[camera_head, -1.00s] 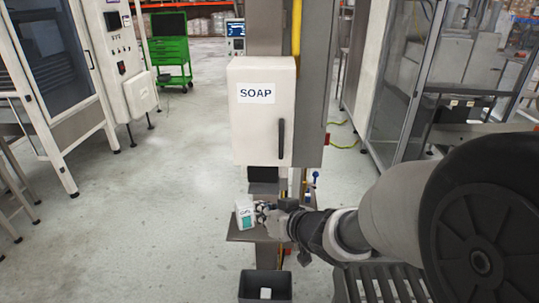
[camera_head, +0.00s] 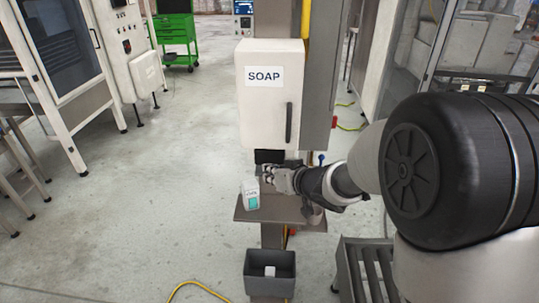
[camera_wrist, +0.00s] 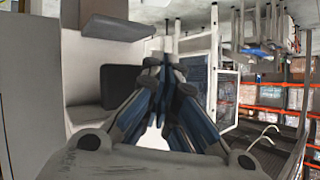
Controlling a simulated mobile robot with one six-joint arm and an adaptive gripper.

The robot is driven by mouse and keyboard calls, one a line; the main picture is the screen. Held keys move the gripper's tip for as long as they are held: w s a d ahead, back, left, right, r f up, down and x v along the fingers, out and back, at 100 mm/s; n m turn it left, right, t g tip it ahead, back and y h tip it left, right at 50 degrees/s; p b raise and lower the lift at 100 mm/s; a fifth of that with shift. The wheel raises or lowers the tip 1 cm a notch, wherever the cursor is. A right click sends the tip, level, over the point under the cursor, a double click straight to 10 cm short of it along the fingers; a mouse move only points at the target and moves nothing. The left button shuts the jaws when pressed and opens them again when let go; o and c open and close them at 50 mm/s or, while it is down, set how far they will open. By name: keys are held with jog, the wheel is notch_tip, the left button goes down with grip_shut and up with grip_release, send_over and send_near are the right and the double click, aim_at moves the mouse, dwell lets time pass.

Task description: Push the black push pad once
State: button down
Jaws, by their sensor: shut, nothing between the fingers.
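The black push pad (camera_head: 269,156) shows under the white dispenser box marked SOAP (camera_head: 262,110), partly hidden by my gripper. My gripper (camera_head: 267,173) is just below and in front of the pad in the head view; its fingers are shut and empty. I cannot tell from the head view whether they touch the pad. In the wrist view, a dark rounded pad (camera_wrist: 117,85), which looks like the push pad, is left of my closed fingertips (camera_wrist: 160,62).
A small white and green carton (camera_head: 251,195) stands on the narrow shelf (camera_head: 285,216) below my gripper. A dark grey bin (camera_head: 270,281) holding a white item is lower down. A roller conveyor (camera_head: 365,270) is at the right. Open floor lies left.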

jog(key=shift+w, duration=0.45)
jog(key=shift+w+p, duration=0.1)
jog(key=shift+p, duration=0.2)
dwell(0.9)
jog(key=shift+w, duration=0.35)
jog(key=shift+w+p, duration=0.8)
jog(key=shift+p, duration=0.05)
dwell(0.9)
jog(key=shift+s, duration=0.1)
jog(key=shift+s+b, duration=0.3)
jog(key=shift+s, duration=0.85)
jog(key=s+b, duration=0.1)
jog(key=s, duration=0.4)
jog(key=shift+a, duration=0.1)
